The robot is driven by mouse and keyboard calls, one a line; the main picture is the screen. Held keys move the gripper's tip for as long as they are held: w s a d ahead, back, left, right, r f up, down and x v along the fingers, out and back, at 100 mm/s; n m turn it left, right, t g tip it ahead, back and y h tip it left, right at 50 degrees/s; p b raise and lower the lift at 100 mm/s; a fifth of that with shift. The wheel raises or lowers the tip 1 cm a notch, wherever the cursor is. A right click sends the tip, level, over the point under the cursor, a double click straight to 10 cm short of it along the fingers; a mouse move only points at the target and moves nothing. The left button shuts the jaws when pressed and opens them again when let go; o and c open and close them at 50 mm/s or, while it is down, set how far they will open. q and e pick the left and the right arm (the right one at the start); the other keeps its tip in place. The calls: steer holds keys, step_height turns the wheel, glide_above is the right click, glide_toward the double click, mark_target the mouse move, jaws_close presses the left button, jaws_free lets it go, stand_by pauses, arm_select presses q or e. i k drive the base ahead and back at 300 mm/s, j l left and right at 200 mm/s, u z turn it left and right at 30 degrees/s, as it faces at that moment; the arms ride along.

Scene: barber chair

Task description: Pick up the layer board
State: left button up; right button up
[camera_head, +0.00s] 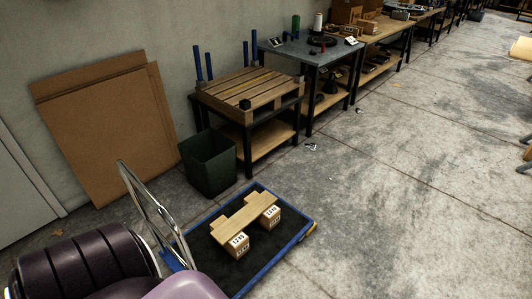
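The front box (238,245) and the right box (270,216) carry printed black numbers. Both boxes stand on the dark top of a low blue-edged platform (218,268) on the floor. Neither of my grippers shows in the head view.
A dark green bin (208,162) stands behind the platform. Brown sheets (105,135) lean on the wall. A pallet (248,92) tops a workbench.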

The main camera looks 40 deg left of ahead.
mark_target(223, 234)
steer(key=i+u, duration=0.15)
steer(key=i, duration=0.3)
steer(key=i+l+u, duration=0.15)
steer(key=i, duration=0.35)
steer(key=i+l+u, duration=0.2)
steer(key=i, duration=0.25)
steer(key=j, duration=0.1)
